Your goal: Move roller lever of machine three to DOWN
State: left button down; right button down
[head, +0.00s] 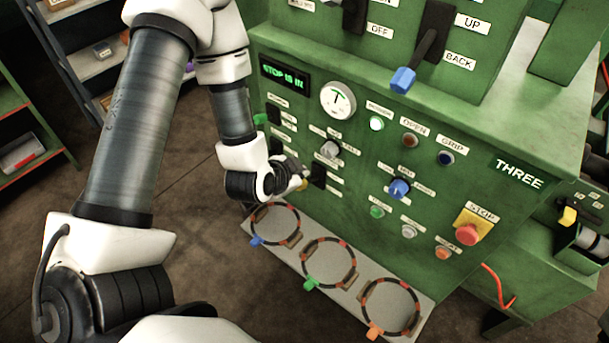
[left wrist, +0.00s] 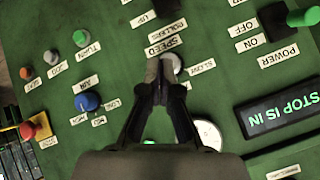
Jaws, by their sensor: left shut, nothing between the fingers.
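Machine three (head: 548,203) is a green cabinet with a "THREE" plate. Its roller lever sits at a black plate (head: 318,175) low on the front panel, with a yellow handle (head: 303,185) partly hidden by my left gripper. In the left wrist view the "ROLLERS" label (left wrist: 167,28) and the "UP" label (left wrist: 143,18) show near the top edge; the lever itself is mostly out of frame there. My left gripper (head: 298,168) is shut and empty in front of the panel. In the wrist view its tips (left wrist: 160,75) overlap the grey speed knob (left wrist: 174,63); contact cannot be told.
A display (head: 285,78) reads "STOP IS IN". The red stop button (head: 467,234) is on the right. A blue-handled lever (head: 403,80) juts out above. A ledge with several ring holders (head: 330,262) sticks out below the panel. A blue knob (head: 399,188) is right of the gripper.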

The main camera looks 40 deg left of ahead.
pick_arm(q)
jog(key=shift+w+f+b, duration=0.7)
jog(key=shift+f+b, duration=0.6)
jog(key=shift+b, duration=3.05)
send_over(303, 185)
jog(key=w+d, duration=0.1)
jog(key=d, duration=0.1)
notch_tip(303, 185, down, 3)
jog(key=f, duration=0.1)
jog(key=a+f, duration=0.1)
jog(key=s+a+f+p, duration=0.1)
jog(key=f, duration=0.1)
jog(key=shift+d, duration=0.1)
jog(key=shift+f, duration=0.1)
